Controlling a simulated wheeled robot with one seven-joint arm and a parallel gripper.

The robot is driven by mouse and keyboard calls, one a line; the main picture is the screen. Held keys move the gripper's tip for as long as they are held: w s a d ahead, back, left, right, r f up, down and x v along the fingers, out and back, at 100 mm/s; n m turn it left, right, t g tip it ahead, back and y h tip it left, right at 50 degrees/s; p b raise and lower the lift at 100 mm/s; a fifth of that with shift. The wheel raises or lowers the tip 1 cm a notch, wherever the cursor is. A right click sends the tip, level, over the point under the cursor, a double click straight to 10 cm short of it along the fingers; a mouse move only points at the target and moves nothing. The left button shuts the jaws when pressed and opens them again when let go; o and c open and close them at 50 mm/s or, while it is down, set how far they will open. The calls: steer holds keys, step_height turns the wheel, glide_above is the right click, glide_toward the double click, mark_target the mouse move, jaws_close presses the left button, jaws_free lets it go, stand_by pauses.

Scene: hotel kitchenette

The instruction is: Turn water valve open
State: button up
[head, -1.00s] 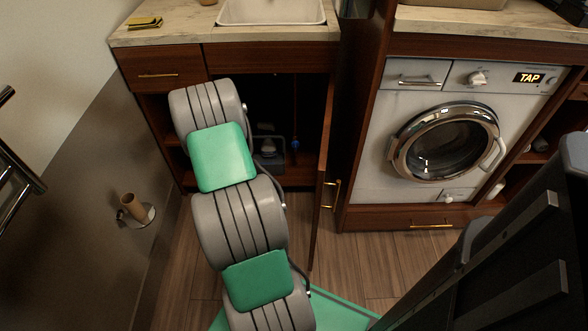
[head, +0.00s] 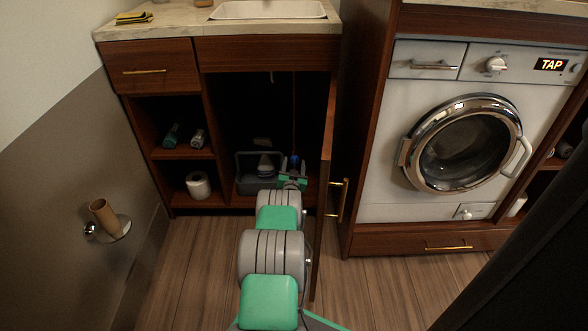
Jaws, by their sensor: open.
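The water valve shows as a small blue handle (head: 294,162) low inside the dark open cabinet under the sink. A thin reddish pipe (head: 294,110) runs straight up from it. My gripper (head: 293,172) is at the end of my outstretched arm, inside the cabinet just in front of and below the blue handle. It is open. Whether its fingers touch the handle or stand around it is too small to tell. The lower part of the valve is hidden behind my gripper.
The cabinet door (head: 326,190) stands open just right of my arm. A grey caddy (head: 243,178) with a bottle sits left of my gripper. Shelves at left hold a toilet roll (head: 199,185) and small bottles. A washing machine (head: 455,140) displays "TAP".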

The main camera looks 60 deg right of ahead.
steer(key=shift+c, duration=0.5)
jaws_close()
